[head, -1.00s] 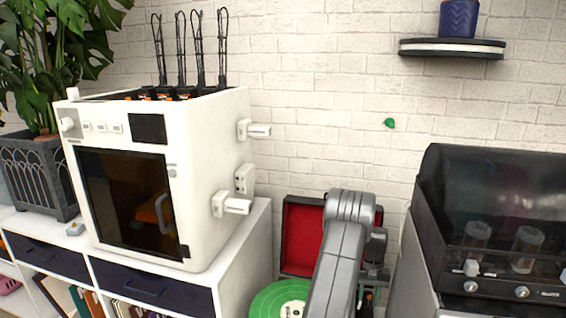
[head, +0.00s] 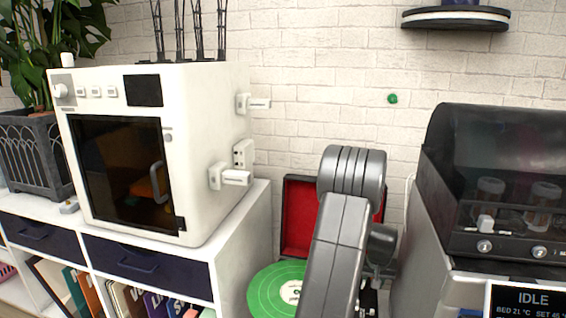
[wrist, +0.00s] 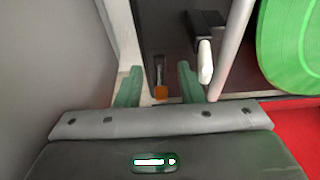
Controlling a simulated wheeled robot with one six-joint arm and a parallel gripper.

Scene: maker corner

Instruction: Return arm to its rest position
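My gripper (wrist: 158,84) shows in the wrist view with its two green fingers apart. No held object shows between the fingers; an orange-ended tool (wrist: 160,80) lies beyond the gap. In the head view my grey arm rises at the bottom centre and bends at a rounded joint. My gripper cannot be made out there behind the arm.
A red-lined case (head: 300,215) and a green record (head: 272,290) lie left of and behind my arm. A white printer-like machine (head: 215,130) stands on the shelf unit at left. A dark-hooded machine (head: 480,150) with an IDLE display (head: 530,300) is at right.

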